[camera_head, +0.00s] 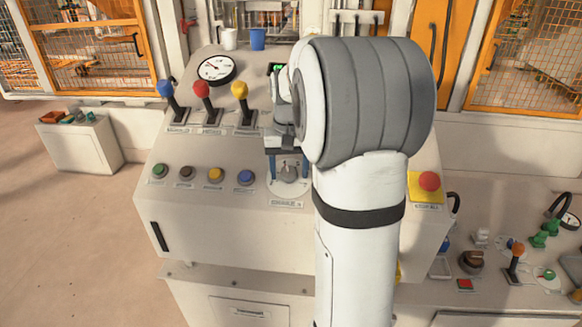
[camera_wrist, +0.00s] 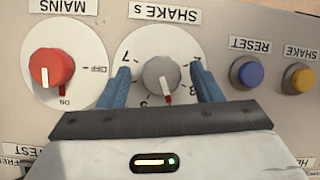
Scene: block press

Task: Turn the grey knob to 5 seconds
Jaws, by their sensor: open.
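The grey knob (camera_wrist: 160,76) sits on a round white dial plate (camera_wrist: 150,42) labelled "SHAKE s". In the wrist view the label is upside down. The knob's red-and-white pointer aims down and slightly right in that view, near the dial's lower edge; the nearest number is partly hidden. My gripper (camera_wrist: 164,72) is open, with one blue finger on each side of the knob and a gap showing on both sides. In the head view the knob (camera_head: 289,173) shows between the fingers of my gripper (camera_head: 288,161), on the sloped panel.
A red MAINS knob (camera_wrist: 49,68) is beside the dial. A blue RESET button (camera_wrist: 247,72) and a yellow SHAKE button (camera_wrist: 299,78) lie on the other side. Three levers, including a yellow-topped one (camera_head: 240,90), stand behind the button row. A red emergency button (camera_head: 429,181) is at right.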

